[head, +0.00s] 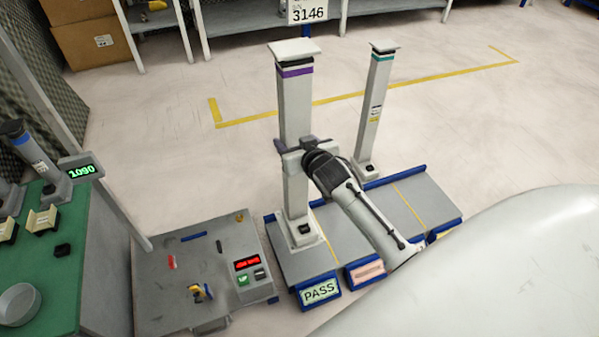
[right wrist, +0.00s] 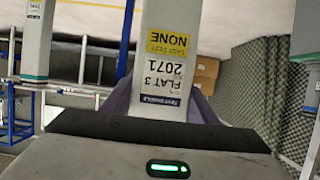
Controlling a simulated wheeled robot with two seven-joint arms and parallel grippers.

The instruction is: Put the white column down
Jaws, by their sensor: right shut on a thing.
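The white column with a purple and black band (head: 295,105) stands upright over the left part of the grey platform (head: 345,240), near the green PASS sign (head: 320,291). Its square foot (head: 302,234) overlaps the platform's surface; I cannot tell whether it touches. My right gripper (head: 298,150) is shut on the column around its middle, with the arm coming from the lower right. In the right wrist view the column (right wrist: 165,60) fills the jaws and shows an upside-down label. My left gripper is not in view.
A grey control panel (head: 205,270) with a red display is left of the platform. A green bench (head: 60,270) is at the far left. Open floor with yellow lines (head: 400,85) lies behind.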

